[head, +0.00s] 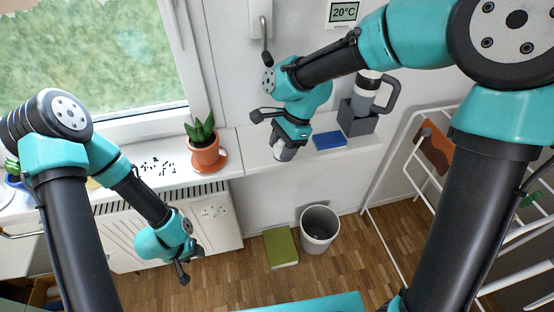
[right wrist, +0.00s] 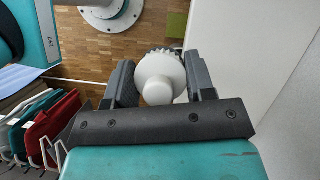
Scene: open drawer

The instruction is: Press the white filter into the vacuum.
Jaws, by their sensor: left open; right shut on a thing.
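The white filter (right wrist: 159,78), with a rounded knob and a ridged rim, sits between the fingers of my right gripper (right wrist: 162,84). In the head view my right gripper (head: 289,141) is shut on it, and the pale filter (head: 283,154) hangs below the fingers, in front of the ledge. A grey device with a large dark handle, which looks like the vacuum (head: 367,92), stands upright in a dark block on the ledge, to the right of my right gripper and apart from it. My left gripper (head: 182,272) is open and empty, low at the left over the floor.
A blue flat object (head: 329,140) lies on the ledge between my right gripper and the vacuum. A potted plant (head: 205,150) stands on the sill. A bin (head: 319,229) and a green box (head: 281,247) are on the floor. A white drying rack (head: 408,150) stands at right.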

